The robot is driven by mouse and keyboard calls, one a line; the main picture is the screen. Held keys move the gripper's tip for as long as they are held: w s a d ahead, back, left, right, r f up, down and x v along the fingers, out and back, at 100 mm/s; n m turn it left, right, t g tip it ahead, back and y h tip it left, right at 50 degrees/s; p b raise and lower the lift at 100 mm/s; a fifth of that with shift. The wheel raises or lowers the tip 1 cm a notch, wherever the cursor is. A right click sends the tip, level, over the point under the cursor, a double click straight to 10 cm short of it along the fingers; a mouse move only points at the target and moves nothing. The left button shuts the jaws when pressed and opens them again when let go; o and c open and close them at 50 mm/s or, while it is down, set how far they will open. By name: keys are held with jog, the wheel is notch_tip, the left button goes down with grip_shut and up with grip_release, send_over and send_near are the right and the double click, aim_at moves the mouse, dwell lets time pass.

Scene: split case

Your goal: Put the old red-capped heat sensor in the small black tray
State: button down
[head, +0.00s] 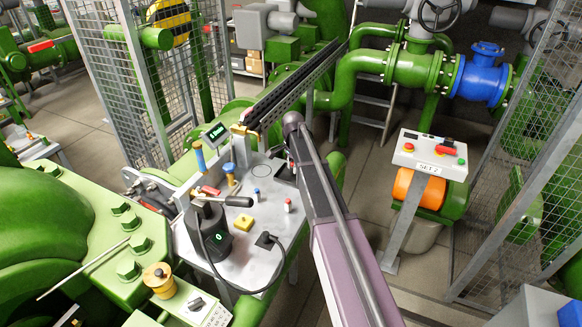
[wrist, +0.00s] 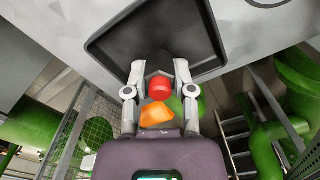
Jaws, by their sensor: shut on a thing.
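My gripper (wrist: 160,80) is shut on the red-capped heat sensor (wrist: 160,88). Its red cap shows between the two fingers in the wrist view; the rest of the sensor is hidden. The black tray (wrist: 108,38) lies just beyond the fingertips, and I cannot tell whether the sensor touches it. In the head view a dark patch of the tray (head: 282,171) shows beside my arm, which hides most of it and the fingers. Another small white piece with a red cap (head: 287,205) stands on the grey table (head: 215,262).
A blue-capped white piece (head: 257,196), a yellow block (head: 244,222), a black device with a lever (head: 209,228) and a cabled black plug (head: 267,240) are on the table. A pedestal control box (head: 430,154) stands right. Green pipes and mesh fencing surround the area.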

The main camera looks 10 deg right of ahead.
jog(key=shift+f+b, duration=0.45)
jog(key=shift+f, duration=0.05)
jog(key=shift+c, duration=1.9)
grip_release()
